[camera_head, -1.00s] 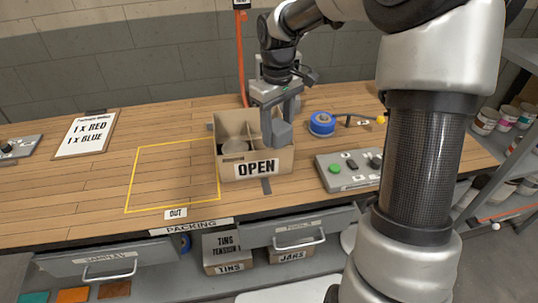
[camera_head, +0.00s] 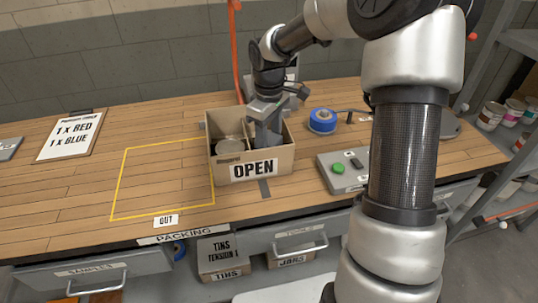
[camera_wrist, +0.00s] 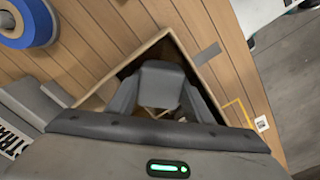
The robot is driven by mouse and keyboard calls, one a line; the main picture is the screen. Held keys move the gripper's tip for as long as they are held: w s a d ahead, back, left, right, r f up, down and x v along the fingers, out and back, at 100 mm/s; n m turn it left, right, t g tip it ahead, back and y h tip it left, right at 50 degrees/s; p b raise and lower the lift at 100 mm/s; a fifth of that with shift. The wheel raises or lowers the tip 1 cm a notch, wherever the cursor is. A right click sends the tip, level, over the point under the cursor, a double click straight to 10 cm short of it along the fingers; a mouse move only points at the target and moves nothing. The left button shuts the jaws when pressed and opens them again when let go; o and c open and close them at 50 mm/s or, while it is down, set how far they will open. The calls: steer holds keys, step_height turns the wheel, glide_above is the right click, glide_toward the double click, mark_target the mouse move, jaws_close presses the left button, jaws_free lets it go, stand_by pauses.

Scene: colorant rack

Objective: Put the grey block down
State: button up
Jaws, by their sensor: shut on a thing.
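The grey block (camera_wrist: 160,84) is between the two fingers of my gripper (camera_wrist: 160,100) in the wrist view. My gripper (camera_head: 267,130) is shut on the block and reaches down into the right part of the open cardboard box (camera_head: 252,172) in the head view. The block's lower part is hidden by the box front and the fingers. I cannot tell whether it touches the box floor. The box walls also show around the block in the wrist view (camera_wrist: 182,47).
A round tin (camera_head: 230,143) sits in the box's left part. A blue tape roll (camera_head: 322,120) and a grey button panel (camera_head: 343,170) are to the right. The yellow-outlined area (camera_head: 165,180) on the bench is empty. A clipboard (camera_head: 72,136) lies far left.

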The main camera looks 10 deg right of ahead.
mark_target(269, 138)
steer(key=shift+f+b, duration=0.35)
steer(key=shift+f, duration=1.85)
steer(key=shift+f, duration=0.15)
steer(key=o, duration=0.7)
steer(key=shift+o, duration=0.2)
step_height(269, 138, up, 12)
steer(key=shift+r+p, duration=0.2)
steer(key=shift+p, duration=0.85)
